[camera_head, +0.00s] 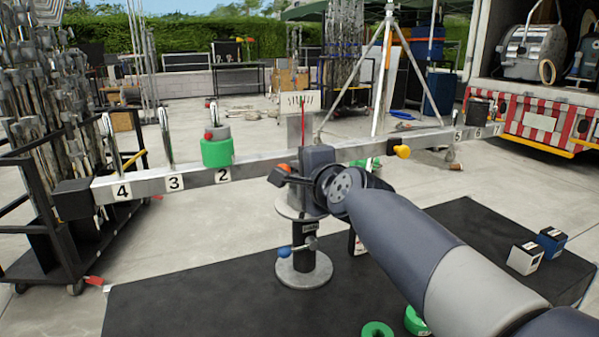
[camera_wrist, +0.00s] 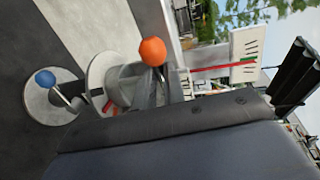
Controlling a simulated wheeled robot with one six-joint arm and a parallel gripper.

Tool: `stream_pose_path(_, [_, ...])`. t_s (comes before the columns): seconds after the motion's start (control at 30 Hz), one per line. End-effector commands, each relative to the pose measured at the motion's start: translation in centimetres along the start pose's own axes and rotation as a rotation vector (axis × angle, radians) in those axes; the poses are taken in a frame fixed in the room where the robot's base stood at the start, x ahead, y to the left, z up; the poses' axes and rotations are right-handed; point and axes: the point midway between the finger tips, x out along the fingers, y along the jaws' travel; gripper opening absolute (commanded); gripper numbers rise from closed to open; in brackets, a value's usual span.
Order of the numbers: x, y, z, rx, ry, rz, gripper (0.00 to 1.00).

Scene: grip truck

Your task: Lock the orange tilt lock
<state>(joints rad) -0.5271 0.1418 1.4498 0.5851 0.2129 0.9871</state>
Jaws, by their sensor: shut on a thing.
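The orange tilt lock (camera_head: 281,168) is a small orange knob on the left side of the dark tilt head in the head view. In the wrist view its round orange ball (camera_wrist: 152,51) stands out on a grey lever. My gripper (camera_head: 277,179) reaches in from the right and is shut at the tilt lock, its dark fingers just beneath the orange knob. Its exact contact is partly hidden by my own wrist. The balance beam (camera_head: 255,161) above carries numbered marks and a green weight (camera_head: 217,152).
A blue knob (camera_head: 284,252) is lower on the stand (camera_head: 304,270). The white scale with a red pointer (camera_head: 300,101) rises above the beam. A yellow knob (camera_head: 402,151) is on the beam's right. Green rings and small boxes (camera_head: 524,258) lie on the black mat (camera_head: 210,300).

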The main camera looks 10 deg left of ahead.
Motion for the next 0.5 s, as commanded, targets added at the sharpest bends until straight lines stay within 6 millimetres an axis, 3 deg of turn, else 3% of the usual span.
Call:
stream_pose_path(0.13, [-0.01,-0.17,-0.02,0.004,0.001,-0.004,0.0])
stream_pose_path(0.17, [-0.01,-0.17,-0.02,0.004,0.001,-0.004,0.13])
stream_pose_path(0.2, [-0.01,-0.17,-0.02,0.003,0.001,-0.004,0.16])
stream_pose_path(0.4, [-0.01,-0.11,-0.01,0.002,0.001,-0.003,0.33])
stream_pose_path(0.5, [-0.01,-0.09,0.0,0.001,0.0,-0.002,0.33])
